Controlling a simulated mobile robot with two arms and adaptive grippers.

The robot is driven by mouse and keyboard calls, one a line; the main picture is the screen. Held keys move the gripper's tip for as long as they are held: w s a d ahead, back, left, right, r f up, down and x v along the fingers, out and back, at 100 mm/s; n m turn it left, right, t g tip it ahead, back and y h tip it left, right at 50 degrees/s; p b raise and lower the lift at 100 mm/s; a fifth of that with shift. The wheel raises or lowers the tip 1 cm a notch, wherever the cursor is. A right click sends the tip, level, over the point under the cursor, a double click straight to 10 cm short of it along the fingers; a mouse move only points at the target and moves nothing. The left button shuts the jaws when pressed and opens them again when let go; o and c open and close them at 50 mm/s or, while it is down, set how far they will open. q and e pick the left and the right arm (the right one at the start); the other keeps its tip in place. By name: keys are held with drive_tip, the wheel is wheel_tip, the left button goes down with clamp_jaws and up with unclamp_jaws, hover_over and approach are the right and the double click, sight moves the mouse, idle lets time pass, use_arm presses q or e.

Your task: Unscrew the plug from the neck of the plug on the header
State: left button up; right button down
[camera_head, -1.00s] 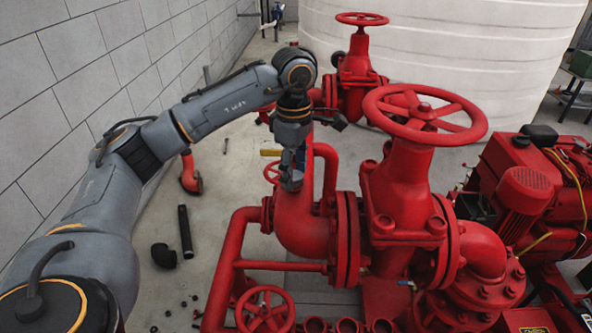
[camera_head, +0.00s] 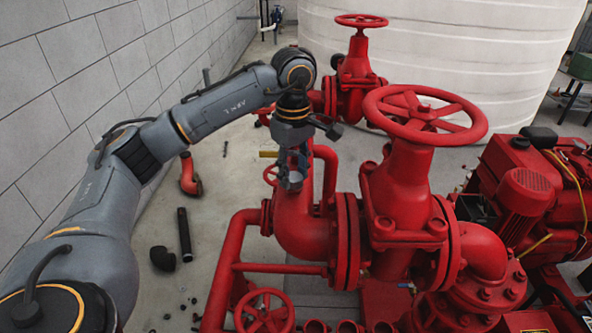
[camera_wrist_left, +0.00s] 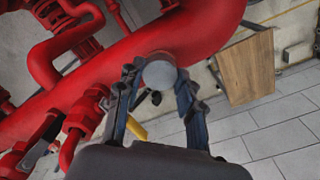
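In the left wrist view, the plug (camera_wrist_left: 160,73) is a round grey end on the large red header pipe (camera_wrist_left: 200,30). My left gripper (camera_wrist_left: 157,78) points at it, with one finger on each side and narrow gaps between the fingers and the plug. In the head view, my left gripper (camera_head: 292,178) hangs downward above the red header elbow (camera_head: 300,222), its fingers apart. There the plug is hard to tell from the fingertips. The neck under the plug is hidden. My right gripper is not in view.
A large red valve with a handwheel (camera_head: 425,113) stands right of my gripper, another valve (camera_head: 361,20) behind. A yellow handle (camera_head: 269,154) is close to my gripper's left. A black pipe (camera_head: 185,234) and black elbow (camera_head: 163,257) lie on the floor by the wall.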

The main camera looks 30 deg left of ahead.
use_arm(q)
clamp_jaws()
drive_tip(key=n, duration=0.4)
drive_tip(key=shift+n, duration=0.4)
drive_tip(key=n, duration=0.3)
drive_tip(key=shift+p, duration=0.4)
drive_tip(key=shift+n, duration=0.8)
drive_tip(key=n, duration=0.4)
drive_tip(key=shift+p, duration=0.3)
